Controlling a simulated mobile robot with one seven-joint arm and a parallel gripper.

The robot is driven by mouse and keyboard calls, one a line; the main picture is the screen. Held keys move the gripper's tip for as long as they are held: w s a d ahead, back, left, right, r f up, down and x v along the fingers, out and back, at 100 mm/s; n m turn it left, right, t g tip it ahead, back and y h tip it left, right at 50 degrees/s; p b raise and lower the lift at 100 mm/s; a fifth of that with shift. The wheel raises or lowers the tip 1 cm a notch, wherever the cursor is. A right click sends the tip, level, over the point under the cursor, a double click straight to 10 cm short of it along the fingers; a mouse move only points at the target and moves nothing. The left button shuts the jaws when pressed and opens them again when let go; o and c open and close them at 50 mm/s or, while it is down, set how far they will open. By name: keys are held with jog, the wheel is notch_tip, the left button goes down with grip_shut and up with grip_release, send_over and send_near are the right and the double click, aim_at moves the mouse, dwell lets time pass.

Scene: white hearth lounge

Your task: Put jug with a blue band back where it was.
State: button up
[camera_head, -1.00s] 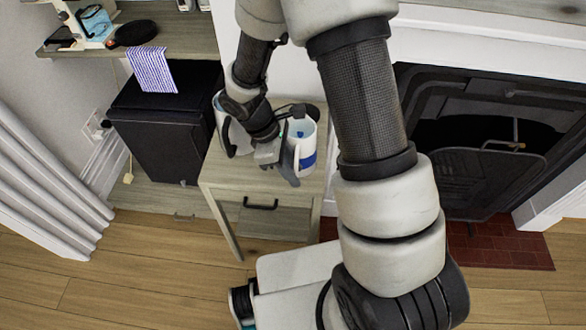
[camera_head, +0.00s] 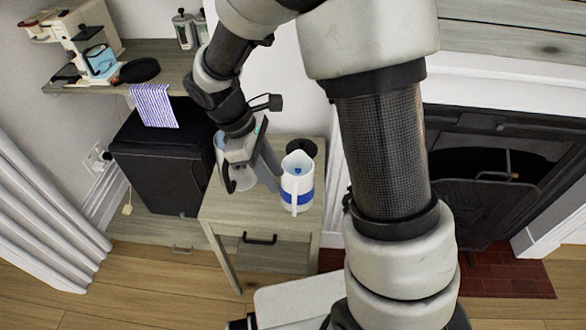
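The white jug with a blue band (camera_head: 297,186) stands upright on the small wooden side table (camera_head: 222,208), near its right side. Its open top shows something blue inside, and its handle faces the front. My gripper (camera_head: 258,178) is just left of the jug and looks clear of it. One long finger shows plainly at the right end of the palm, pointing down; the other is hard to make out against a second white vessel. The gripper looks open and empty.
The second white vessel with a black handle (camera_head: 222,150) stands left of the jug, partly hidden by my gripper. A dark round thing (camera_head: 302,147) is behind the jug. A black cabinet (camera_head: 160,165) is at left, a fireplace (camera_head: 480,175) at right. The table's front is bare.

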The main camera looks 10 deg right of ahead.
jog(key=s+d+r+m+t+y, duration=0.2)
jog(key=s+r+m, duration=0.4)
jog(key=r, duration=0.4)
jog(key=s+d+r+m+t+y, duration=0.2)
jog(key=s+d+r+m+t, duration=0.2)
jog(key=r, duration=0.5)
jog(key=s+d+m, duration=0.1)
jog(key=s+m, duration=0.1)
jog(key=m, duration=0.1)
jog(key=shift+s+d+r+m+t, duration=0.3)
jog(key=shift+s+r+m+t, duration=0.1)
